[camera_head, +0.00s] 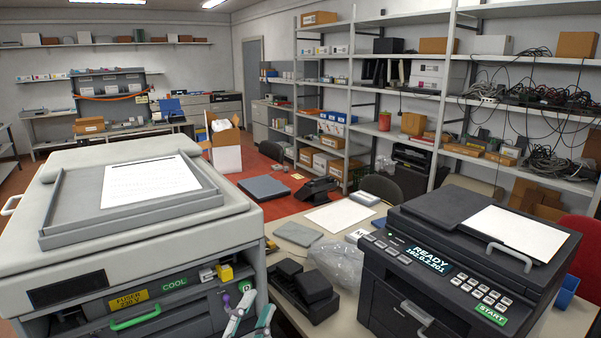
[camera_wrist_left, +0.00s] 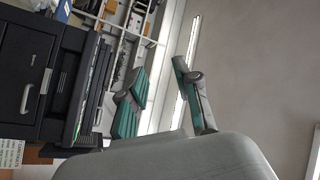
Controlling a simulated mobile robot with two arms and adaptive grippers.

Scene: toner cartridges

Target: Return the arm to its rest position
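My left gripper (camera_head: 250,315) shows at the bottom of the head view, in front of the large grey printer's lower right front. Its two grey and teal fingers are spread apart with nothing between them. The left wrist view also shows the open, empty fingers (camera_wrist_left: 160,95), with shelving and bare wall behind. Most of my left arm is out of the head view. My right gripper is not in view.
The large printer (camera_head: 60,231) stands at left, with yellow and purple parts (camera_head: 225,272) close to the left gripper. A black device (camera_head: 300,290) and clear plastic bag (camera_head: 338,263) lie on the table. A dark printer (camera_head: 440,225) stands at right.

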